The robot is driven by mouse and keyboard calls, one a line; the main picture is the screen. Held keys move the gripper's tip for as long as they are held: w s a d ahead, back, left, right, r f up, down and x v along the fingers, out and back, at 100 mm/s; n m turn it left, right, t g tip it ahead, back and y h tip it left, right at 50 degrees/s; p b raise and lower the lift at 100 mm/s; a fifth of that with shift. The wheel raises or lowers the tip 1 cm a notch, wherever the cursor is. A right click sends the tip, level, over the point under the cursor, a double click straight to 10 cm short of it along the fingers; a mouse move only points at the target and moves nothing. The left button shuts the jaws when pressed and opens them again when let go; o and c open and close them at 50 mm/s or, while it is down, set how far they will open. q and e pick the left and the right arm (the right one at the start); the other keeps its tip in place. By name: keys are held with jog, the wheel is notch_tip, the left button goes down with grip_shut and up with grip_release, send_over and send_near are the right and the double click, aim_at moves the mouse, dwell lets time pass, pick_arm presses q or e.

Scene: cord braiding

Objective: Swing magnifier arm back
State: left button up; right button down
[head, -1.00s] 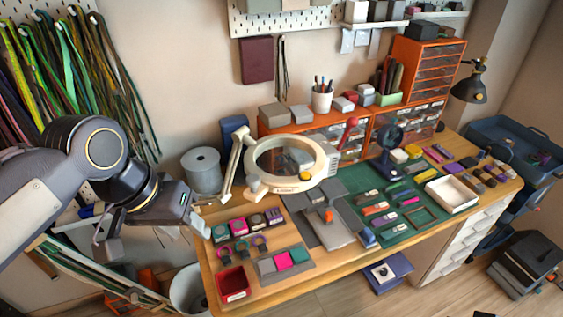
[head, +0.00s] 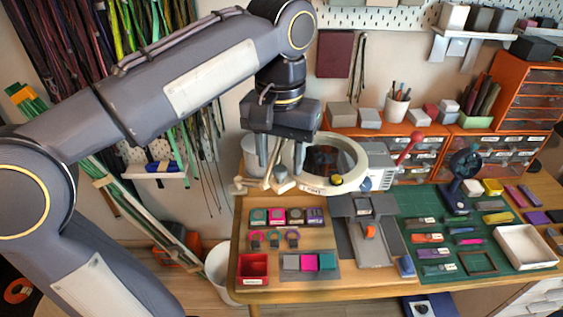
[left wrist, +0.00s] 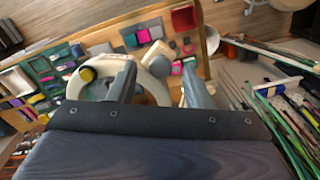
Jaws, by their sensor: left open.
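The magnifier lamp has a cream ring head (head: 353,163) with a yellow knob (head: 337,180), over the back of the table. Its pale jointed arm (head: 240,187) shows at the ring's left and is partly hidden behind my gripper. My left gripper (head: 275,168) points down at the left side of the ring, its fingers apart with nothing seen held between them. In the left wrist view the ring (left wrist: 75,88) lies beyond the left finger, and the open fingers (left wrist: 158,85) straddle the area beside it. I cannot tell whether a finger touches the lamp. My right gripper is not in view.
A red tray (head: 253,268) and coloured blocks sit at the table's front left. A grey stand (head: 372,245) and green mat (head: 425,225) lie to the right. Orange drawers (head: 410,150) stand behind. Hanging cords (head: 120,40) fill the left wall.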

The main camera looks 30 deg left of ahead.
pick_arm(q)
jog(key=shift+f, duration=0.6)
jog(key=shift+c, duration=0.2)
grip_shut()
